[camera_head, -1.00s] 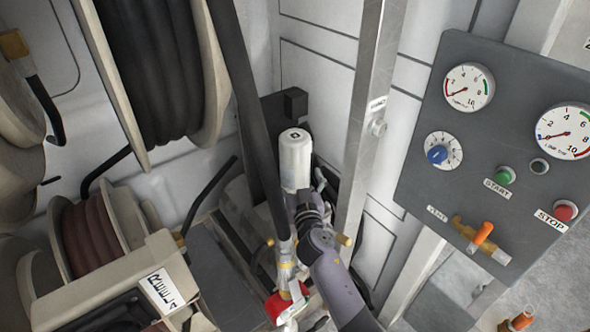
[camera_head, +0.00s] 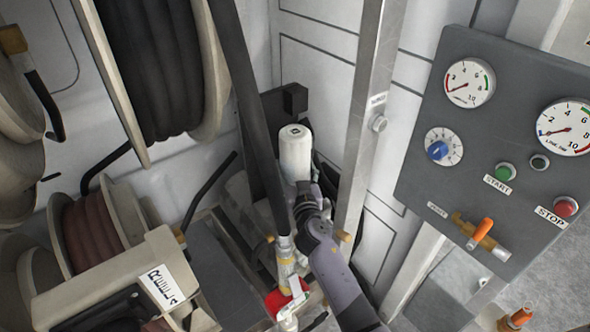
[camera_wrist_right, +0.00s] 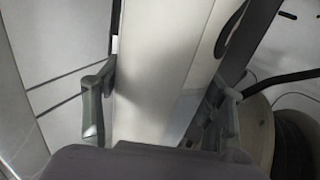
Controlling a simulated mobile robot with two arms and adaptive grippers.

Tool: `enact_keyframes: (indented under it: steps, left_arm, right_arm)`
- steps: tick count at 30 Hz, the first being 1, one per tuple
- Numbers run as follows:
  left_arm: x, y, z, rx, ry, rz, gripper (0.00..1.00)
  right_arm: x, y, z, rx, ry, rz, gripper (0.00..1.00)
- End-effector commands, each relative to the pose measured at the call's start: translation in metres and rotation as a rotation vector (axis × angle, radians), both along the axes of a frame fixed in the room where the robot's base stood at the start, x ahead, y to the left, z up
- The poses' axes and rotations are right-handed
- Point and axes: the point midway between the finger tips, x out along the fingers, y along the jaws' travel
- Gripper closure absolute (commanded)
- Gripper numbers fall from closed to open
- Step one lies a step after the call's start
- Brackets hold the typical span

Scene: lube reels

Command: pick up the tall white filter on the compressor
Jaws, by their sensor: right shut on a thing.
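The tall white filter (camera_head: 295,152) stands upright, or close to it, in the middle of the head view, above the compressor area. My right arm comes up from the bottom, and its gripper (camera_head: 303,190) is at the filter's lower part. In the right wrist view the pale filter body (camera_wrist_right: 160,80) fills the space between the two fingers (camera_wrist_right: 163,95), which are shut on it. The filter's base is hidden behind the gripper. I cannot tell whether it is still seated. My left gripper is not in view.
A dark post (camera_head: 252,110) stands close left of the filter, and a metal upright (camera_head: 371,120) close right. The grey control panel (camera_head: 500,150) is at the right. Hose reels (camera_head: 98,235) fill the left. A red-handled valve (camera_head: 288,298) sits below.

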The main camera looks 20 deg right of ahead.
Motion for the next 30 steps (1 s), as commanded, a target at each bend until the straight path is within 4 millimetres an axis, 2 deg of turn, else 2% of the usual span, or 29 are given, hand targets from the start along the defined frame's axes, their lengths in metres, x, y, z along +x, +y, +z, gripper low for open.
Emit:
enact_keyframes:
  steps: [2, 13, 23, 26, 30]
  left_arm:
    - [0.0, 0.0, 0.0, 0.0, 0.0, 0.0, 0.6]
    - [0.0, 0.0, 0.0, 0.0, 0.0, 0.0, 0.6]
    - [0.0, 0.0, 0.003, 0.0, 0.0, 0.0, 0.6]
    - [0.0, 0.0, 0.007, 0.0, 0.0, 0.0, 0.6]
    - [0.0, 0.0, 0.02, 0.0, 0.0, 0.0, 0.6]
  right_arm:
    - [0.0, 0.0, 0.0, 0.0, 0.0, 0.0, 0.56]
    - [0.0, 0.0, 0.0, 0.0, 0.0, 0.0, 0.8]
    - [0.0, 0.0, 0.006, 0.0, -0.004, 0.001, 0.8]
    - [0.001, 0.0, 0.015, 0.0, -0.006, 0.001, 0.8]
    - [0.0, 0.0, 0.036, -0.001, -0.007, 0.001, 0.8]
